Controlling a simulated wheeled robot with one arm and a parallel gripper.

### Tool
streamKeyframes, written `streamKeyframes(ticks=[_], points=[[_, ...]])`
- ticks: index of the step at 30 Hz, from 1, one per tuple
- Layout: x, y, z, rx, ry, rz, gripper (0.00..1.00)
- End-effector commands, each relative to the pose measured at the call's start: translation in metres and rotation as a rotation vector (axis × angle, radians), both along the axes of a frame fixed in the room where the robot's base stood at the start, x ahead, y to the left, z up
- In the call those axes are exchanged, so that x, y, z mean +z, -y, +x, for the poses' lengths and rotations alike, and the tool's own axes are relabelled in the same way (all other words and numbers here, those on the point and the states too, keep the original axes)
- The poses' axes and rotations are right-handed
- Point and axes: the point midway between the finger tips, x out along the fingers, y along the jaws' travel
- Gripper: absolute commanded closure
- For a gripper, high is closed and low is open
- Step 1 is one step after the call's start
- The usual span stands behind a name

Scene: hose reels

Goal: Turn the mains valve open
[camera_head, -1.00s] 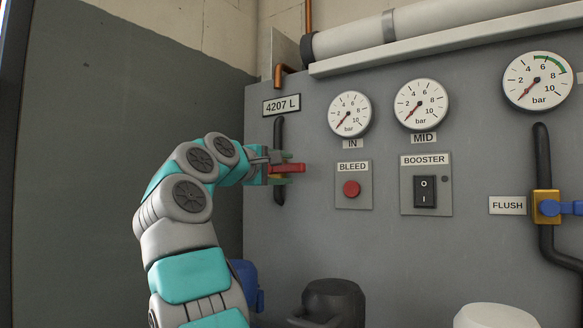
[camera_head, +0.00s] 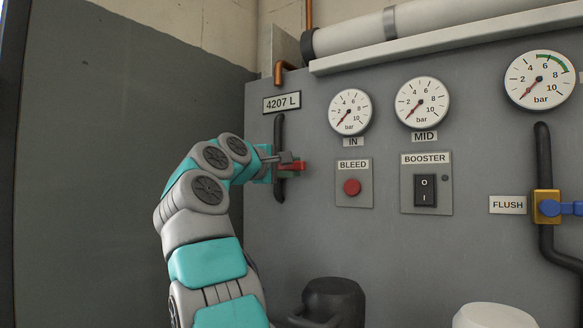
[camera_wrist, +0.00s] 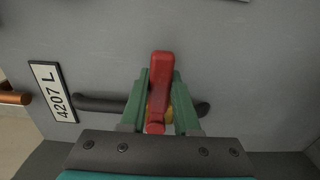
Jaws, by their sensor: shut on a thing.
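The mains valve has a red lever handle (camera_head: 292,166) on a short black vertical pipe (camera_head: 279,130) below the "4207 L" plate. In the wrist view the red handle (camera_wrist: 161,75) lies between the two green fingers, with a bit of the brass body (camera_wrist: 170,115) behind it. The black pipe (camera_wrist: 100,104) runs across behind the handle there. In the head view the handle points right, across the pipe. My gripper (camera_head: 287,164) is shut on the handle, and the valve body is mostly hidden behind it. The gripper also shows in the wrist view (camera_wrist: 161,92).
Right of the valve are the BLEED button (camera_head: 352,187), the BOOSTER switch (camera_head: 425,190) and several gauges. A FLUSH valve with a blue handle (camera_head: 560,208) is at the far right. A dark rounded object (camera_head: 334,300) stands below.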

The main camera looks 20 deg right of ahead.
Motion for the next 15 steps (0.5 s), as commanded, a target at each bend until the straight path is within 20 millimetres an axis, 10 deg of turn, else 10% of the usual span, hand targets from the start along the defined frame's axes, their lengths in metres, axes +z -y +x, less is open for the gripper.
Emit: streamKeyframes(ticks=[15], points=[[-0.0005,0.0,0.0001,0.0,-0.001,0.0,1.0]])
